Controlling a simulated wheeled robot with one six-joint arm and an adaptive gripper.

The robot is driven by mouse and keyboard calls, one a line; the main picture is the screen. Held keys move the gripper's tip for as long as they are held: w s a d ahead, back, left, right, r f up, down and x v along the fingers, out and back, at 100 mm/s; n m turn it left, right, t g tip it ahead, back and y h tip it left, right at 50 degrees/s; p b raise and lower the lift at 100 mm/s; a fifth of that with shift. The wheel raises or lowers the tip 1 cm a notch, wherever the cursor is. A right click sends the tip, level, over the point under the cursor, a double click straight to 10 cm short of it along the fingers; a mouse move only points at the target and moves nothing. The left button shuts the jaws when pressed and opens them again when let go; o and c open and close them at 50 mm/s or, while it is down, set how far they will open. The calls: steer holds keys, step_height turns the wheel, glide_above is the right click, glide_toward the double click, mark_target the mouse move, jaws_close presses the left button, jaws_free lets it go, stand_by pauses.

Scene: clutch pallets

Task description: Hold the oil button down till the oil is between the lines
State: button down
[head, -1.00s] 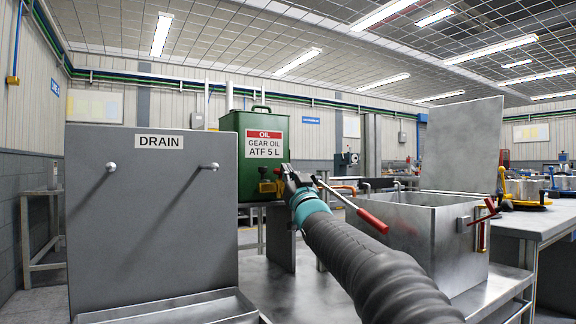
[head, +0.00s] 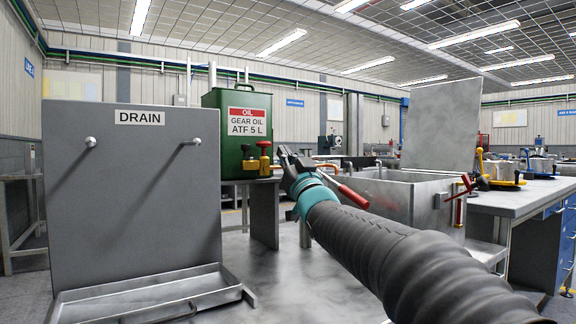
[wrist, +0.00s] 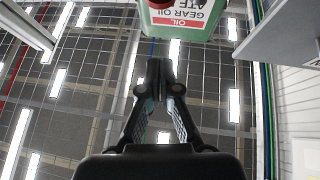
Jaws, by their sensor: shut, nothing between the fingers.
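The green oil can (head: 228,106), labelled gear oil ATF 5 L, stands on a stand behind the drain board. A brass-coloured fitting (head: 250,164) with a red button (head: 264,145) on top is at its lower right front. My gripper (head: 281,151) is shut and empty, just right of the button in the head view and apart from it in the picture. In the wrist view, the closed fingertips (wrist: 165,78) sit below the upside-down can (wrist: 205,32), with a red round part (wrist: 159,14) partly cut off above them. I see no oil level or lines.
The grey drain board (head: 130,200) with two pegs and a tray (head: 150,295) fills the left front. An open metal box (head: 395,212) with a raised lid and red-handled levers stands on the right, beside a workbench (head: 525,200).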

steer(key=shift+v, duration=1.05)
steer(key=shift+s, duration=0.1)
steer(key=s+d+f+m+g+h+p, duration=0.2)
steer(key=s+d+f+g+h, duration=0.25)
steer(key=s+d+f, duration=0.35)
steer(key=s+d+f+m+g+h+p, duration=0.1)
steer(key=s+d+f+m+g+h, duration=0.2)
steer(key=s+d+f+h, duration=0.45)
steer(key=s+d+f+g+y+p, duration=0.1)
steer(key=s+f+g, duration=0.8)
steer(key=s+f, duration=1.2)
steer(key=shift+s+f+y+p, duration=0.15)
steer(key=shift+s+y+p, duration=0.25)
steer(key=shift+s+p, duration=0.5)
